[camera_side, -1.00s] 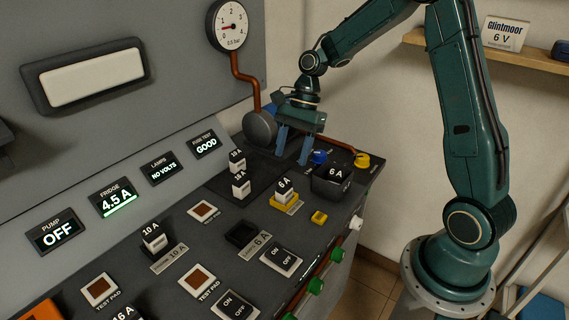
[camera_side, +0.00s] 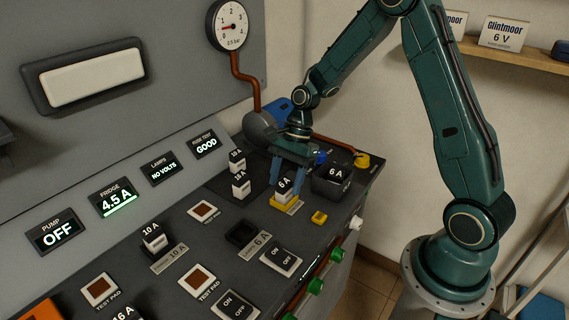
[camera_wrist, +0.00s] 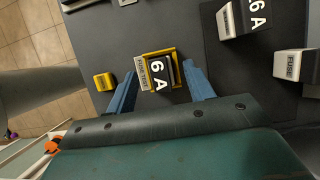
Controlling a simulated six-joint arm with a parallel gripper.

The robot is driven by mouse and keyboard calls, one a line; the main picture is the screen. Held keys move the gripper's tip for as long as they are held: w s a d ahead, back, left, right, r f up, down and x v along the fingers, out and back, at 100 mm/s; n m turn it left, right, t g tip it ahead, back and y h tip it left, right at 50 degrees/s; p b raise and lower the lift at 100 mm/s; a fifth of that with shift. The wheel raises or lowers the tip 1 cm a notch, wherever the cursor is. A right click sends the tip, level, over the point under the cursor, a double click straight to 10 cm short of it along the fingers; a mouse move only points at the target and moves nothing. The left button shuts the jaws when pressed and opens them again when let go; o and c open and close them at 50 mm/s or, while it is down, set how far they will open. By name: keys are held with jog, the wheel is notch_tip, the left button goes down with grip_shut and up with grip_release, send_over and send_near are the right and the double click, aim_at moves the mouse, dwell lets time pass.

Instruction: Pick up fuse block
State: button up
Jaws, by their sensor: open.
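The fuse block (camera_side: 284,188) is a small white and black block marked 6 A. It sits upright in a yellow-framed socket (camera_side: 285,203) on the dark panel. In the wrist view the fuse block (camera_wrist: 158,73) shows from above, with the yellow frame around it. My gripper (camera_side: 286,178) is open, low over the fuse block, with its blue fingers pointing down. In the wrist view my gripper (camera_wrist: 160,70) has one finger on either side of the fuse block, with visible gaps. I cannot tell how far down the tips reach.
Two similar blocks (camera_side: 241,186) stand close by on a dark pad. A larger black 6 A box (camera_side: 333,182) stands right of the socket. A small yellow button (camera_side: 319,217) is in front. An empty black socket (camera_side: 241,234) lies to the left, with bare panel between.

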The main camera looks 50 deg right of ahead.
aim_at(284, 183)
jog(key=shift+x, duration=0.95)
jog(key=shift+c, duration=0.4)
grip_shut()
jog(key=shift+r, duration=0.1)
notch_tip(284, 183, up, 20)
dwell(0.7)
